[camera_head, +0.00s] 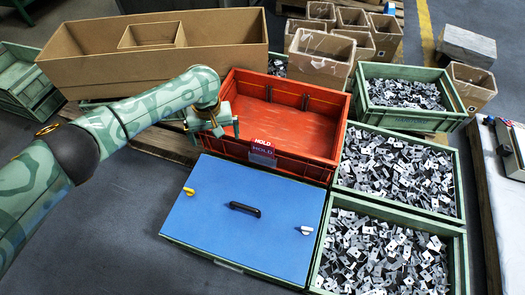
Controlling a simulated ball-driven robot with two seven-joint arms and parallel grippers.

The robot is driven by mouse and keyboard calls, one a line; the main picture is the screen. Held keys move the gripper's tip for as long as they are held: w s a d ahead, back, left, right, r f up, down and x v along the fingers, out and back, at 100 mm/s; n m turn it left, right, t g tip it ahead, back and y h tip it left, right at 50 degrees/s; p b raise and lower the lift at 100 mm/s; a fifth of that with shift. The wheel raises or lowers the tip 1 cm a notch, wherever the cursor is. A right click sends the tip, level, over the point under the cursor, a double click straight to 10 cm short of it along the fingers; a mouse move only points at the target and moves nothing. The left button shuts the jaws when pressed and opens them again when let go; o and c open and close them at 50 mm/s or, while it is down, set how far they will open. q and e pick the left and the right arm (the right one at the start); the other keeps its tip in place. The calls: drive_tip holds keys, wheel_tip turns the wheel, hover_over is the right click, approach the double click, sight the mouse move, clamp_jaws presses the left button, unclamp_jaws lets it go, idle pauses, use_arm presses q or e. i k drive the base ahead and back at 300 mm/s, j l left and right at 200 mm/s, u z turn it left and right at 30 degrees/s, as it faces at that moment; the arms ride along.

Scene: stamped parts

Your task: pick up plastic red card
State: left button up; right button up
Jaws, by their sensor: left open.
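The plastic red card (262,143) carries the white word HOLD. My right gripper is not in view.
A blue lid (245,220) with a black handle covers the box in front. Green crates of stamped metal parts (395,170) stand to the right. A large cardboard box (85,42) stands behind my left arm. The red crate's floor looks empty.

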sight(264, 149)
drive_tip(key=i+j+z, duration=0.1)
drive_tip(key=j+z, duration=0.9)
drive_tip(key=j, duration=0.1)
